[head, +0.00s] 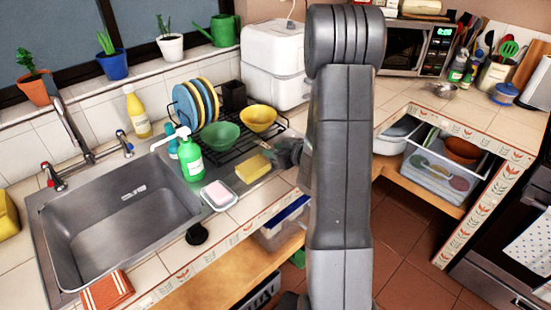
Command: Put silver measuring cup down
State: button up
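A small silver metal cup (442,90) sits on the right-hand counter, in front of the microwave and left of the blue-lidded pot. It may be the measuring cup, but it is too small to tell for sure. My gripper (285,154) shows only in part, as a dark grey shape left of my arm, above the front right of the dish rack. It is well apart from that silver cup. My arm link hides the rest of it. I cannot see the fingers clearly, nor whether anything is between them.
The dish rack (238,143) holds plates, a green bowl (219,135) and a yellow bowl (258,119). A yellow sponge (252,168), soap bottle (190,159) and soap dish (219,195) stand near the sink (120,215). Bare tiled counter (487,118) shows at right.

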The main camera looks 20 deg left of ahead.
jog(key=shift+w+a+f, duration=0.2)
jog(key=shift+a+f, duration=0.1)
jog(key=shift+a, duration=0.35)
grip_shut()
jog(key=shift+r, duration=0.1)
